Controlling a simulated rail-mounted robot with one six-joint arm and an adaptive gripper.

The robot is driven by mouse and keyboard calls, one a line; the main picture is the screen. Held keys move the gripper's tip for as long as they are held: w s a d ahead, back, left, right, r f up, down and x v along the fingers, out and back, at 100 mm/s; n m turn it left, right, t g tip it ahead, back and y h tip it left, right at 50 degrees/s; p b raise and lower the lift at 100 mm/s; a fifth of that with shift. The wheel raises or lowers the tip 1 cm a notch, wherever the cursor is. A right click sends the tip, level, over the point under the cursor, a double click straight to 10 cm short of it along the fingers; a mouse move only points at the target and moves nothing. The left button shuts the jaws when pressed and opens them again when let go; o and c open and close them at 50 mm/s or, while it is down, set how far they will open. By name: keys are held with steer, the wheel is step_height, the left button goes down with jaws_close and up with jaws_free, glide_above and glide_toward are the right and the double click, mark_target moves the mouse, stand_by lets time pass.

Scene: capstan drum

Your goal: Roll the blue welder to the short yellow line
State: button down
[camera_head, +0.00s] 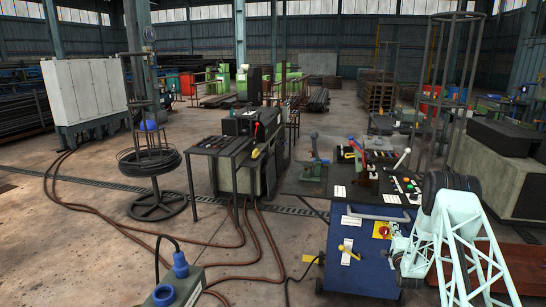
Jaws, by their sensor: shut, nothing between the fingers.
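The blue welder appears to be the blue cabinet (345,268) at lower right in the head view. It stands upright on the floor, with a pale handle bar (378,213) across its upper front. A yellow plate with a red switch (382,230) and a yellow lever (348,253) are on its front. Its right side is hidden behind a pale lattice structure (465,235) with a black ring on top. I can make out no gripper fingers in this view.
A dark workbench (225,143) with tools stands left of the cabinet. A wire reel stand (155,165) is further left. Red-brown cables (110,222) and a black cable cross the floor. A grey box with blue plugs (180,290) is at bottom. Open floor lies at left.

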mark_target(391, 219)
steer(key=shift+b+x, duration=0.75)
steer(key=shift+x, duration=0.65)
stand_by(0.4)
steer(key=shift+w+r, duration=0.3)
steer(key=shift+b+x, duration=0.45)
steer(key=shift+x, duration=0.85)
stand_by(0.4)
steer(key=shift+s+r, duration=0.1)
steer(key=shift+s, duration=0.05)
steer(key=shift+s+a+f, duration=0.25)
steer(key=shift+s, duration=0.4)
steer(key=shift+p+v, duration=0.3)
steer(key=shift+v, duration=3)
steer(key=shift+d+f, duration=0.1)
